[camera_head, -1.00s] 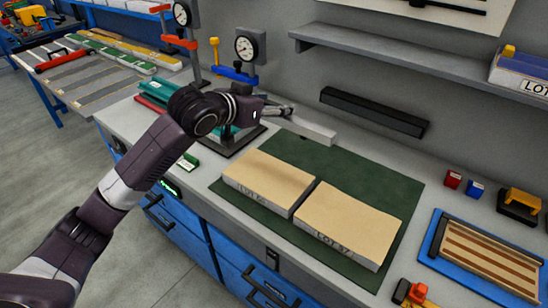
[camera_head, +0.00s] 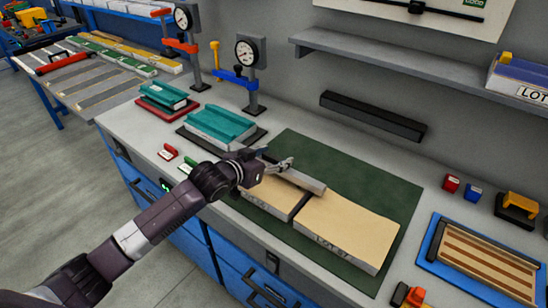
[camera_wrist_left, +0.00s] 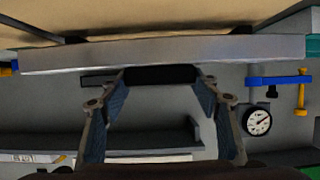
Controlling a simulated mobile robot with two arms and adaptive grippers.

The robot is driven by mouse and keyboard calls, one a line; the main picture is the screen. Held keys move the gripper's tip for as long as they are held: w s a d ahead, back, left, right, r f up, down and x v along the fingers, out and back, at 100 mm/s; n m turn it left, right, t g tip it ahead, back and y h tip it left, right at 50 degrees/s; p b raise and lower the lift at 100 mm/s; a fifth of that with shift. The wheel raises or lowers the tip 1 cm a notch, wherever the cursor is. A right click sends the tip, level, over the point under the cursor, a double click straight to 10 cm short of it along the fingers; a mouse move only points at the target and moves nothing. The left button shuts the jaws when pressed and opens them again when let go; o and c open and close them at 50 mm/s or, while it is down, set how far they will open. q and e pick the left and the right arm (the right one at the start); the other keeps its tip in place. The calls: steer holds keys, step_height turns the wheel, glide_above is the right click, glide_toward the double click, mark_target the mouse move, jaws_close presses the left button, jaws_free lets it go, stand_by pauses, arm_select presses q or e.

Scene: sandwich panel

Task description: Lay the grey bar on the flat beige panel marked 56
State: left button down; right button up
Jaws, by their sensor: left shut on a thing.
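The grey bar (camera_head: 304,181) is in my left gripper (camera_head: 281,165), which is shut on it. It lies across the back part of the left beige panel (camera_head: 262,196); whether it touches the panel is hard to tell. My arm partly covers this panel and hides its front label. The right beige panel (camera_head: 345,232) sits beside it with a narrow gap, its label too small to read surely. In the left wrist view the bar (camera_wrist_left: 165,53) runs across the fingertips, with beige panel surface (camera_wrist_left: 150,22) beyond it. My right gripper is not in view.
Both panels lie on a dark green mat (camera_head: 385,195) on the bench. Teal blocks (camera_head: 215,123) and a dial gauge stand (camera_head: 249,70) are behind left. A blue tray with striped boards (camera_head: 488,258) is at right. A dark bar (camera_head: 372,117) is on the back wall.

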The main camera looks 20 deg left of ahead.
arm_select(q)
steer(key=shift+w, duration=0.1)
steer(key=c, duration=1.1)
jaws_free()
steer(key=shift+f, duration=0.3)
steer(key=o, duration=0.4)
steer(key=shift+s+r, duration=0.1)
steer(key=shift+s, duration=0.1)
steer(key=shift+b+v, duration=0.75)
steer(key=shift+v, duration=5.2)
